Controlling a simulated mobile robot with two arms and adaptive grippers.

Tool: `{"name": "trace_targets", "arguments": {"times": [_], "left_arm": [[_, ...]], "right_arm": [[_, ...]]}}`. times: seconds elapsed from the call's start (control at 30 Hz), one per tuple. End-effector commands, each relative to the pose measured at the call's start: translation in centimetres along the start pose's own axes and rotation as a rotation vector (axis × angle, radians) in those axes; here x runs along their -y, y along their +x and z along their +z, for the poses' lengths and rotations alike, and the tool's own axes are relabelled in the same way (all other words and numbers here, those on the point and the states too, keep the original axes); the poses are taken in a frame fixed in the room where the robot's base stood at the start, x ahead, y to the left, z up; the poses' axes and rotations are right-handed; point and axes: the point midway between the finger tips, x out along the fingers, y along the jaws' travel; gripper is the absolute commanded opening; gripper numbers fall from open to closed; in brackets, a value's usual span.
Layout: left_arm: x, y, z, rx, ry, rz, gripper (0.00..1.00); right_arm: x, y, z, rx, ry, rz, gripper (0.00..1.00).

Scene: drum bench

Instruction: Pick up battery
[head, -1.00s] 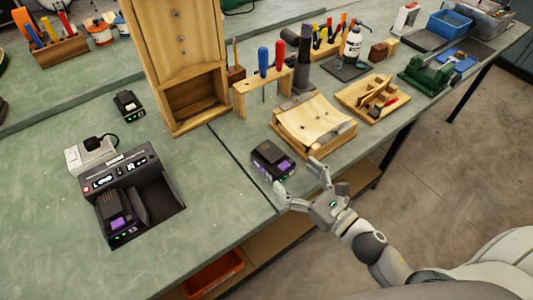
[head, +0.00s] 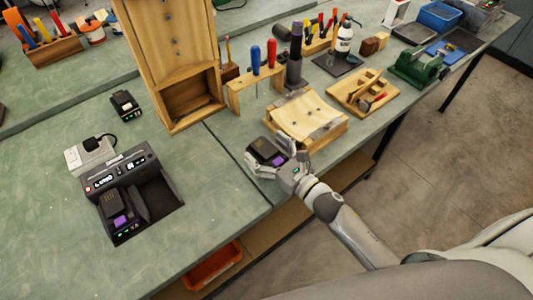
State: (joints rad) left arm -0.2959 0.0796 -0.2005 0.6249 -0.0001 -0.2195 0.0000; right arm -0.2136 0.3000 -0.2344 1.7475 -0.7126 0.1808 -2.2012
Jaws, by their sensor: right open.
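A dark battery with a purple patch (head: 267,151) lies on the green bench just right of the bench's seam. My right gripper (head: 276,163) is open at the near side of this battery, with its fingers around the battery's edges. I cannot tell whether the fingers touch it. A similar battery (head: 117,216) sits in the black charger (head: 133,176) at the left. A smaller dark block (head: 126,105) lies farther back on the bench. My left gripper is not in view.
A curved wooden block (head: 308,117) stands just beyond the battery. A tall wooden stand (head: 172,60) is behind to the left. A screwdriver rack (head: 254,88) and a wooden tray (head: 362,92) stand nearby. Bare bench (head: 215,175) lies between charger and battery.

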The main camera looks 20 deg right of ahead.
Motion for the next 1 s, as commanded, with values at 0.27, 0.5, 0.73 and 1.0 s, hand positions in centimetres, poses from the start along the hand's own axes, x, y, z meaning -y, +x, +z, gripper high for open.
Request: {"name": "trace_targets", "arguments": {"times": [0.27,0.5,0.73,1.0], "left_arm": [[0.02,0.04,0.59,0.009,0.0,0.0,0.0],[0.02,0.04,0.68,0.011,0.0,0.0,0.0],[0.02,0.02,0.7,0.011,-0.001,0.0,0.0],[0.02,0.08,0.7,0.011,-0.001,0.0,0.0]], "right_arm": [[0.0,-0.04,-0.07,-0.001,0.0,0.0,0.75],[0.01,-0.06,-0.08,-0.001,0.0,0.0,0.44],[0.01,-0.02,0.1,0.002,-0.001,0.001,0.37],[0.02,-0.02,0.79,0.003,-0.004,0.002,0.34]]}}
